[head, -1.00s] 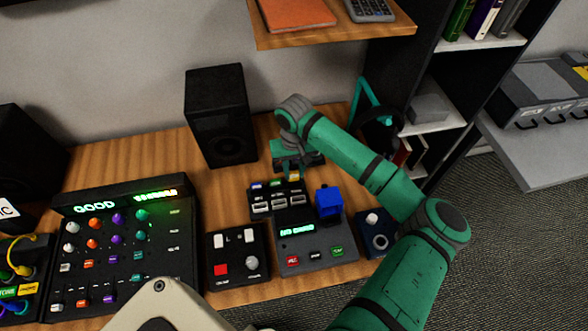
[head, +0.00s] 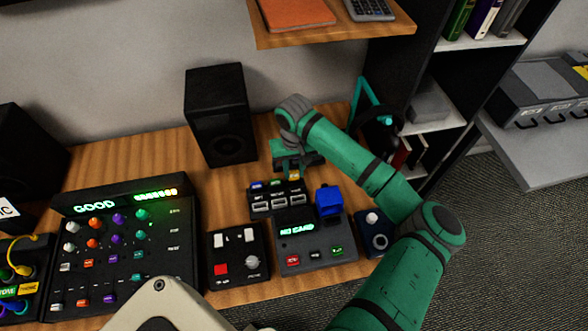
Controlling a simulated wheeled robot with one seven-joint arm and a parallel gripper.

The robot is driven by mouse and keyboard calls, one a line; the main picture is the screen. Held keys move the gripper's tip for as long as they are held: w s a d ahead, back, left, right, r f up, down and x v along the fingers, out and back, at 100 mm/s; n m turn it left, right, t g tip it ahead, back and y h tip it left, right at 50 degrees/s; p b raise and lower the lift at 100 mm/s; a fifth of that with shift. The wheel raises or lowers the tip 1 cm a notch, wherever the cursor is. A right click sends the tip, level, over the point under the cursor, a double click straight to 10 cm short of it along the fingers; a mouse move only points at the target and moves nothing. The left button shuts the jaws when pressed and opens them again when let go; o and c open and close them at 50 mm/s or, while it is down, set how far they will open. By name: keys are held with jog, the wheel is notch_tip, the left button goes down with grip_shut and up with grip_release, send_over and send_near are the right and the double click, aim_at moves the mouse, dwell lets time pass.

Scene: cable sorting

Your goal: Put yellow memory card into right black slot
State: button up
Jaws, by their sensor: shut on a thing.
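The yellow memory card (head: 295,176) shows as a small yellow patch just below my gripper (head: 296,168), at the back right of the card rack. My gripper points down and is shut on it; the fingertips are small and partly hidden. The black card rack (head: 278,198) has several slots with pale labels on its front.
A grey card reader (head: 315,245) with a green "NO CARD" display and a blue block (head: 328,201) stands in front. A switch box (head: 238,255), a mixer panel (head: 125,245) and a speaker (head: 220,115) stand to the left. A joystick box (head: 374,235) is at right.

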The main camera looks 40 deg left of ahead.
jog(key=shift+f, duration=1.05)
dwell(0.5)
jog(key=o, duration=1.6)
jog(key=shift+s, duration=0.1)
jog(key=shift+r, duration=0.1)
jog(key=shift+r, duration=3.45)
